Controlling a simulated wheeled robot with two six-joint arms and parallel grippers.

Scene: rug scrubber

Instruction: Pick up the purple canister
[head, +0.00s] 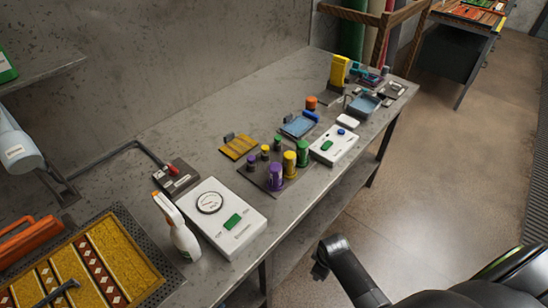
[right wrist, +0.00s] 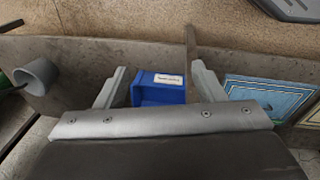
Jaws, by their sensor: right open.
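The purple canister (head: 275,177) stands upright on a dark flat tray (head: 252,175) on the workbench in the head view. It is at the near end of a row with a yellow canister (head: 290,166) and a green canister (head: 302,153). Smaller dark jars with coloured lids stand behind the row. My right gripper shows in the right wrist view (right wrist: 160,68), with its two grey fingers apart. A blue box (right wrist: 158,90) with a white label appears between and beyond the fingers. The purple canister is not visible in that view. My left gripper is not in view.
A white dial device (head: 222,218) and a spray bottle (head: 177,228) stand left of the tray. A white box with a blue knob (head: 334,145) is to the right. The bench (head: 130,195) has bare patches at its back. Floor (head: 420,180) is clear right of the bench.

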